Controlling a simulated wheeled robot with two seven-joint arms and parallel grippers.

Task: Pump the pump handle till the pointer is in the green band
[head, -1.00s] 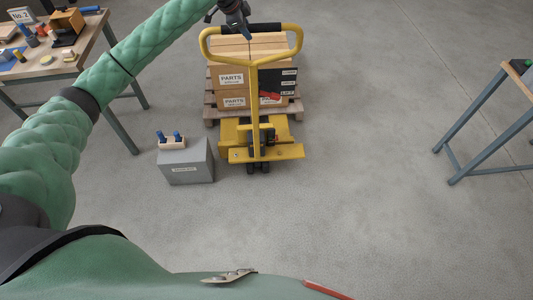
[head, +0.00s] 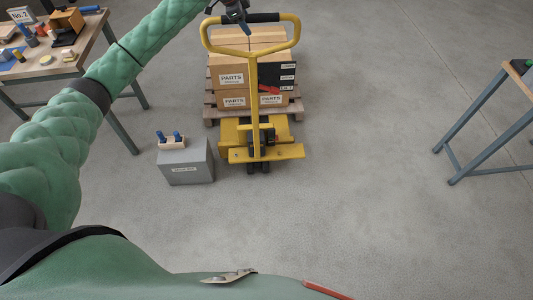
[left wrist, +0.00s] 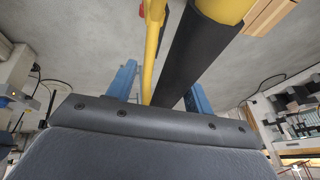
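The yellow pump handle (head: 254,95) is the loop-topped upright of a yellow pallet truck (head: 232,133), with a black grip (head: 265,17) across its top. The black grip (left wrist: 205,45) runs diagonally through the left wrist view, between the two blue fingers of my left gripper (left wrist: 160,88). Some space shows beside the grip; its contact with the fingers is hidden. In the head view my left gripper (head: 240,22) is at the grip's left part. A black panel (head: 277,75) with white labels and a red piece sits beside the handle. I cannot make out a pointer or green band. My right gripper is out of view.
Boxes marked PARTS (head: 230,78) stand on a wooden pallet (head: 210,113). A grey box (head: 186,166) with blue pegs on top stands left of the truck. A cluttered workbench (head: 70,70) is at left, another stand (head: 481,120) at right.

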